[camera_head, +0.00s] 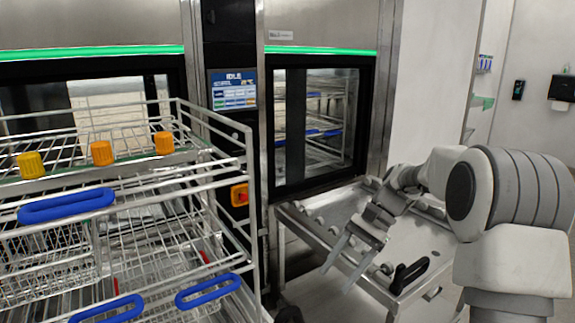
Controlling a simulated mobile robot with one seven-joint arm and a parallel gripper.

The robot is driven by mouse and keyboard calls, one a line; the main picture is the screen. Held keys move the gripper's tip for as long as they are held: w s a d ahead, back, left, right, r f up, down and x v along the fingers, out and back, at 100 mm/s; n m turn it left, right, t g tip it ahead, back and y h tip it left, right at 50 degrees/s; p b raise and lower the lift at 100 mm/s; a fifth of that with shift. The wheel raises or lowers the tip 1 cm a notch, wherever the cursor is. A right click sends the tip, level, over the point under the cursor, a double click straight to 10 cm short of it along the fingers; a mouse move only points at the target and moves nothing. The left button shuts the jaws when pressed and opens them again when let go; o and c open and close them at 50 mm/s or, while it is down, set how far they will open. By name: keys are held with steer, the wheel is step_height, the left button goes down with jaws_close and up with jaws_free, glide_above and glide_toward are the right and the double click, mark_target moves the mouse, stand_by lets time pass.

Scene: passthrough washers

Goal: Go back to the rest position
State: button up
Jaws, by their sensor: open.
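My gripper (344,266) is in the right half of the view, at the end of my white and grey arm. Its two pale fingers are apart and point down and to the left. Nothing is between them. The gripper appears in front of or over the steel roller table (340,210) that stands before the right washer. I cannot tell its exact height above the table. My arm reaches in from the right edge and is bent.
A wire rack cart (250,190) with blue handles (66,206) and orange knobs (102,153) fills the left. The right washer's glass door (313,120) is shut, with racks behind it. A black handle (408,276) sits on the table's front edge. Floor shows below the gripper.

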steer(key=s+d+r+n+t+h+p, duration=0.1)
steer(key=s+r+n+t+h, duration=0.2)
steer(key=s, duration=0.8)
steer(key=s+d+r+n+t+h+p, duration=0.1)
steer(key=s+r+n+t+h, duration=0.3)
steer(key=s, duration=0.7)
steer(key=shift+s+d+r+n+t+p, duration=0.4)
steer(key=shift+d+r+n+t, duration=0.25)
steer(key=shift+r+t, duration=0.7)
steer(key=shift+c, duration=0.6)
steer(key=shift+a, duration=0.1)
steer(key=shift+a, duration=0.15)
